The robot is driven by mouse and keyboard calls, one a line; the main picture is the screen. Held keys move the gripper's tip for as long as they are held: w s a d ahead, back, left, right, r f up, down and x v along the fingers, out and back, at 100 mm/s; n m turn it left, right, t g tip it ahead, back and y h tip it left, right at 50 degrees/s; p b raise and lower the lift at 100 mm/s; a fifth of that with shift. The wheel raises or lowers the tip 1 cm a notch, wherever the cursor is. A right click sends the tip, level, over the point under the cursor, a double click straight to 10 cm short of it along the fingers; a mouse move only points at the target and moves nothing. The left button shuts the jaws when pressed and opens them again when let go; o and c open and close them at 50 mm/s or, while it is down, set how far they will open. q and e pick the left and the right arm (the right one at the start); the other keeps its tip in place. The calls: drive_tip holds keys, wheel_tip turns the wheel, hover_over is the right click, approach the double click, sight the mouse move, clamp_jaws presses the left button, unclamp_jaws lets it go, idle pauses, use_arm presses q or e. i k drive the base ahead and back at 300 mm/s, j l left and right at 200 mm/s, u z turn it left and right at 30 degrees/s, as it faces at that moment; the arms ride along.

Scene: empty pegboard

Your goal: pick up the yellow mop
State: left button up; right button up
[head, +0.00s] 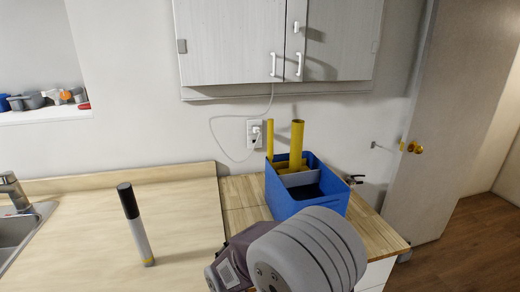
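Two yellow upright pieces stand in a blue open box on the wooden counter: a thick yellow cylinder (297,140) and a thinner yellow stick (270,140). I cannot tell whether either is part of the yellow mop; no mop head is clearly seen. The blue box (290,207) also holds a grey divider or inner piece. A large rounded grey part of my arm fills the lower middle in front of the box and hides part of the counter. Neither gripper's fingertips can be made out.
A grey stick with a black top and yellow foot (139,235) stands on the pale counter (80,225). A sink (22,228) is at the left. Cabinets (235,45) hang above, with an outlet and cord below. A door (435,110) stands at the right.

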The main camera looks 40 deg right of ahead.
sight(297, 131)
drive_tip(key=z, duration=1.7)
drive_tip(key=i+l+u, duration=0.1)
drive_tip(key=u, duration=0.35)
drive_tip(key=l+u, duration=0.65)
drive_tip(key=u, duration=0.25)
